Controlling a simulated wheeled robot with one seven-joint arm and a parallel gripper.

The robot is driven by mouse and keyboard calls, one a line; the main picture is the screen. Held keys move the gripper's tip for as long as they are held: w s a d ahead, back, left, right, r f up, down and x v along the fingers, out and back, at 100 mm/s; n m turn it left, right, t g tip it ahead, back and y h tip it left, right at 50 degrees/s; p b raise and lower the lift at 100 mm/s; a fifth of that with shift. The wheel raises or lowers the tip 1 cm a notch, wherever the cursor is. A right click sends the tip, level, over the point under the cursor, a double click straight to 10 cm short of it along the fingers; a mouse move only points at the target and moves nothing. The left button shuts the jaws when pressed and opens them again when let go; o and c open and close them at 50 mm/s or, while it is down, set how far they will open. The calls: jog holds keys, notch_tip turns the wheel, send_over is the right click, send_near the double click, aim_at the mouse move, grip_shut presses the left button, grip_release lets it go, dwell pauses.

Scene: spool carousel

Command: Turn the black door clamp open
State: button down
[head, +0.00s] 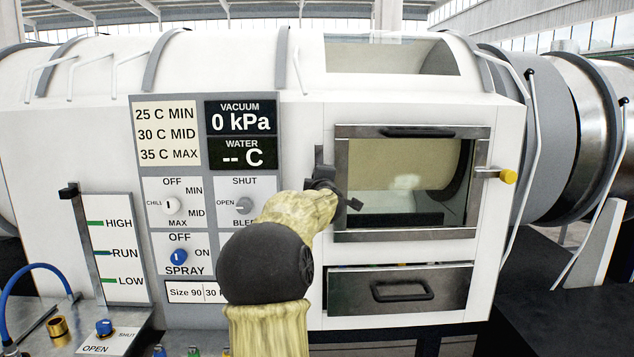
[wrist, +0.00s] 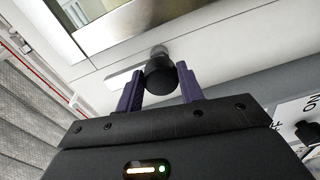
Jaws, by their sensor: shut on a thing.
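The black door clamp shows in the wrist view as a round black knob (wrist: 160,76) beside the metal-framed door. My gripper (wrist: 159,80) has a dark purple finger on each side of the knob and is shut on it. In the head view my gripper (head: 336,188) is at the left edge of the door (head: 340,222), partly covered by my arm. An upright dark piece (head: 319,160) shows just above it there; the rest of the clamp is hidden. The windowed door looks shut in its frame.
A yellow-tipped latch (head: 507,177) sticks out right of the door. A drawer (head: 400,290) with a black handle is below. A control panel (head: 187,195) with dials is left of my arm, its lower right covered. A slanted rod (head: 528,150) stands farther right.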

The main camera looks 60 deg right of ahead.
jog(key=shift+f, duration=0.15)
jog(key=c, duration=0.9)
grip_release()
jog(key=b+v, duration=0.7)
jog(key=v, duration=1)
jog(key=shift+s+a, duration=0.15)
jog(key=shift+s, duration=0.05)
